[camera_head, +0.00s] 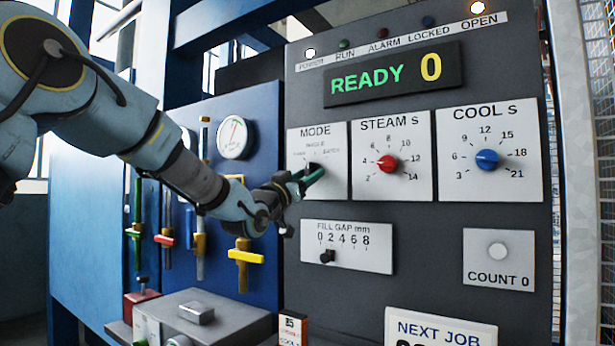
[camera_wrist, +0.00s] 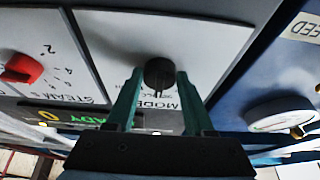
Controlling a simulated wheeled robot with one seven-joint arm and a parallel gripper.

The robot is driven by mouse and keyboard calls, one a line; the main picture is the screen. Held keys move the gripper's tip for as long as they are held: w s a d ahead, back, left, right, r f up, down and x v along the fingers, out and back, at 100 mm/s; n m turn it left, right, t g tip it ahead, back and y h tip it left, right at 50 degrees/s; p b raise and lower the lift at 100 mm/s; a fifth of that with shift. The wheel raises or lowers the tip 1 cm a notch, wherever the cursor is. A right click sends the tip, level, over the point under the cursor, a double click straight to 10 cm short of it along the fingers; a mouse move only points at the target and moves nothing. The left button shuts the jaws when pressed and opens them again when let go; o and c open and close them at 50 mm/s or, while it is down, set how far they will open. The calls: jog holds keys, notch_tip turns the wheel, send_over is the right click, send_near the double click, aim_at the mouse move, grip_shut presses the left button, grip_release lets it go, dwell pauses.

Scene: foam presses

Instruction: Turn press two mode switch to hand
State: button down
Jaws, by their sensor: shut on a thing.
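The mode switch is a small dark knob (camera_head: 314,168) on the white MODE plate (camera_head: 335,181) of the dark grey press panel. Its small position labels are hard to read, and I cannot tell for sure which one the knob points at. My gripper (camera_head: 308,177) is at the knob, its green fingers closed around it. In the wrist view, the picture is turned over and the round dark knob (camera_wrist: 159,73) sits between the two fingertips of my gripper (camera_wrist: 158,80). No press number shows.
A red STEAM knob (camera_head: 387,163) and a blue COOL knob (camera_head: 487,159) are right of the switch. A FILL GAP slider (camera_head: 327,256) lies below. A display (camera_head: 392,76) reads READY 0. Left, a blue panel carries a gauge (camera_head: 233,137) and several coloured valve handles, including a yellow one (camera_head: 245,256).

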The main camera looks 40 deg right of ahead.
jog(key=shift+s+d+r+n+t+y+b, duration=0.15)
jog(key=shift+n+t+y+b, duration=0.65)
jog(key=shift+n, duration=1.25)
jog(key=shift+s+a+n+t+y+b, duration=0.15)
jog(key=shift+n+t+y+b, duration=0.2)
jog(key=shift+n+t+b, duration=1.05)
jog(key=shift+s+d+r+n+t+y+b, duration=0.15)
jog(key=shift+n+t+y+b, duration=0.35)
jog(key=shift+n+b, duration=1.55)
jog(key=shift+n+p, duration=0.7)
jog(key=shift+n, duration=0.3)
jog(key=shift+c, duration=1.4)
grip_release()
jog(key=shift+f, duration=0.1)
